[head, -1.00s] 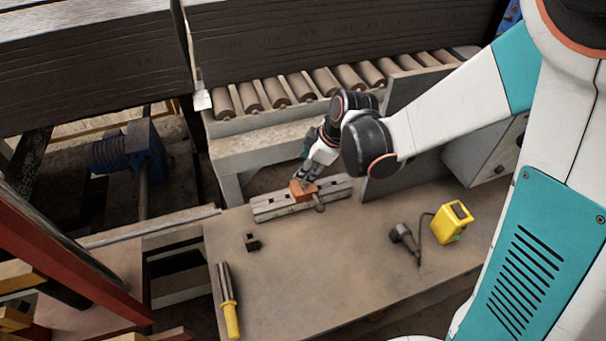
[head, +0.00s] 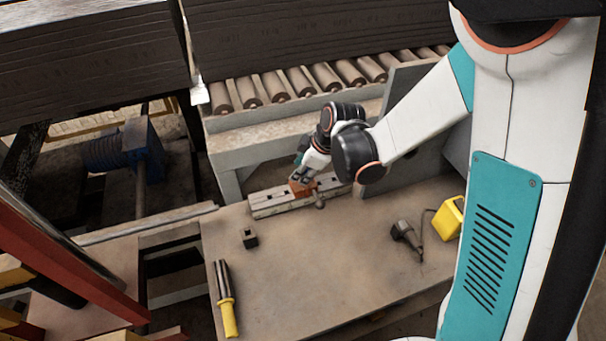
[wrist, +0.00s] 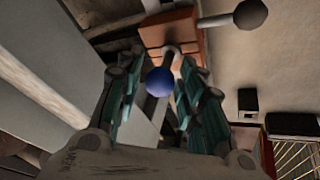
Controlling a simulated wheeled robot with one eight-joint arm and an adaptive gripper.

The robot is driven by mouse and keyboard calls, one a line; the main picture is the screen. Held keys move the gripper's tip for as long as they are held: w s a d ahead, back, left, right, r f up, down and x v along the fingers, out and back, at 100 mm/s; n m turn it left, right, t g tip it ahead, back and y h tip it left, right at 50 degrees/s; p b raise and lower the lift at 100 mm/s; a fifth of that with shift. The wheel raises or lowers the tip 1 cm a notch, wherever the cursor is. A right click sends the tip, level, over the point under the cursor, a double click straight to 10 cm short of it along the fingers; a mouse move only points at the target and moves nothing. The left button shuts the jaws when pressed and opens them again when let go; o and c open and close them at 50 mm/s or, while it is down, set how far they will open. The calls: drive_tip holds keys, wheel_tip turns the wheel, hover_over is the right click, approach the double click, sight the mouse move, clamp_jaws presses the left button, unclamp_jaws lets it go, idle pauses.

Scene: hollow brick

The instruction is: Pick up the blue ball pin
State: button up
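The blue ball pin (wrist: 160,82) shows in the wrist view as a blue ball with a grey shaft running up to an orange-brown block (wrist: 172,34). My gripper (wrist: 170,62) is open. Its teal-padded fingers stand on either side of the pin, with visible gaps between them and the ball. In the head view my gripper (head: 303,178) is over the orange-brown block (head: 299,189), which sits on a pale slotted rail (head: 268,205). The pin is hidden there behind my gripper and the block.
A grey ball-ended handle (wrist: 249,14) sticks out beside the block. A small black block (head: 249,238), a yellow-handled tool (head: 228,308), a dark corded tool (head: 405,236) and a yellow box (head: 448,219) lie on the table (head: 320,265). Rollers (head: 300,80) stand behind.

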clamp_jaws()
drive_tip(key=shift+r, duration=0.1)
